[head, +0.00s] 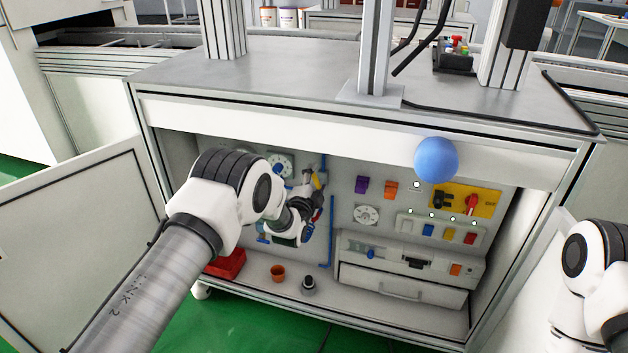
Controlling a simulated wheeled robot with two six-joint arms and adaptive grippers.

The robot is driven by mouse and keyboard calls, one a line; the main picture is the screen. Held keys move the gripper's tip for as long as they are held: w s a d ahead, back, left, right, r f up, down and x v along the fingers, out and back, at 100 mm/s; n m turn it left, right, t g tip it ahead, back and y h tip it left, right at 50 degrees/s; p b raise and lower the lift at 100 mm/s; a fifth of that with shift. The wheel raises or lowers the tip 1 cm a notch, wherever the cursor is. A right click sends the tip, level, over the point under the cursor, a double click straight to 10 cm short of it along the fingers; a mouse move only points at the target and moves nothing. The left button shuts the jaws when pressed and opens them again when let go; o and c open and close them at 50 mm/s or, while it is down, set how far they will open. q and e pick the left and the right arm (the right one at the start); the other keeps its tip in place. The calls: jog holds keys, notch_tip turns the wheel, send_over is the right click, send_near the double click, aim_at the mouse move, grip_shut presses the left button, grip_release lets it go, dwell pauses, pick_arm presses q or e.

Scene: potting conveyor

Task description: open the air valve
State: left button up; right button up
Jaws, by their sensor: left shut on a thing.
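My left arm reaches from the lower left into the open cabinet under the bench. My left gripper (312,186) is small in the picture and partly covered by its own wrist. The valve body is mostly hidden, and I cannot tell the handle's exact angle. Part of my right arm shows at the right edge, but its gripper is out of the picture.
A yellow panel with a red switch (471,204) is at the right. A blue ball (436,160) shows before the bench edge. A red bin (226,263), orange pot (277,273) and drawer (402,285) are low down. The left door (70,220) stands open.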

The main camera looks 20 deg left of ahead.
pick_arm(q)
jog(key=shift+d+r+m, duration=0.1)
jog(key=shift+d+m, duration=0.15)
jog(key=shift+m, duration=0.85)
jog(key=shift+d+m, duration=0.25)
jog(key=shift+m, duration=0.85)
jog(key=o, duration=1.2)
jog(key=shift+c, duration=0.2)
jog(key=s, duration=1.2)
jog(key=shift+a, duration=0.15)
